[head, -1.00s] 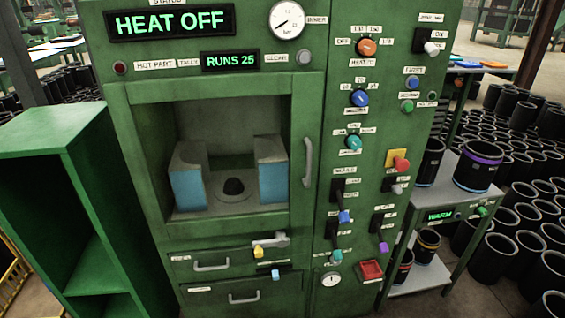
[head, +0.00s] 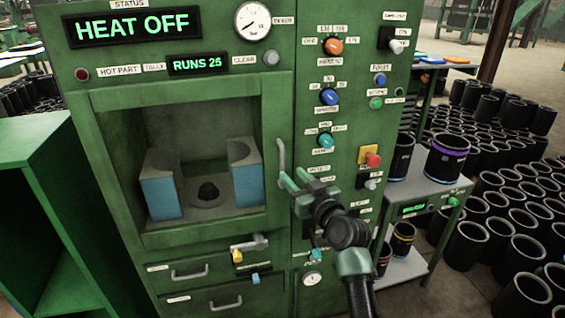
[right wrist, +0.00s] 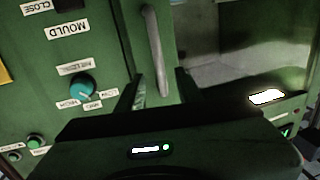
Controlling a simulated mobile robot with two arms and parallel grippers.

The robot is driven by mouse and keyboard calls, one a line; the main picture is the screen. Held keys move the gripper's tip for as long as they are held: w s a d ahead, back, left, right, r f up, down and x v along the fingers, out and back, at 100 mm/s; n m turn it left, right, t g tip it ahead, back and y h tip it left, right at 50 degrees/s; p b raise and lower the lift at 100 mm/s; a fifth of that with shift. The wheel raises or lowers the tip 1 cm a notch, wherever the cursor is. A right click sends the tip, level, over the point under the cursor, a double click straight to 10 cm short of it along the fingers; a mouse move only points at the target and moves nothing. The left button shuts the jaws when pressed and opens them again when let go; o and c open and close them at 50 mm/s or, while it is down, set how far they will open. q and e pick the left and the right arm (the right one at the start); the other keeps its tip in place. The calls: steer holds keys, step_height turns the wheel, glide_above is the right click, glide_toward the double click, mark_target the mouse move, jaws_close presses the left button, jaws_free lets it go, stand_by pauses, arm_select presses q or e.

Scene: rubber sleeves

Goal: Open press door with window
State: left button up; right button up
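The press door (head: 180,87) is a green frame around a large window on the front of the green press. It looks shut. Its upright grey bar handle (head: 281,163) is on the right side of the frame. My right gripper (head: 294,179) is at the handle's lower end. In the right wrist view the handle (right wrist: 154,45) runs down between the two open fingers (right wrist: 160,80), with gaps visible on both sides. I cannot tell how deep it sits between them. My left gripper is not in view.
Through the window, two blue-faced blocks (head: 161,197) flank a dark round piece. Knobs and switches (head: 331,97) cover the panel right of the handle. Drawers (head: 190,273) are below. A green open shelf (head: 20,150) stands at left, and a sleeve table (head: 432,190) at right.

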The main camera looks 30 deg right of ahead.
mark_target(283, 163)
steer(key=w, duration=0.2)
steer(key=w+p, duration=0.1)
steer(key=w, duration=0.4)
steer(key=shift+w+d+r+p, duration=0.35)
steer(key=shift+w, duration=0.05)
jaws_close()
stand_by(1.1)
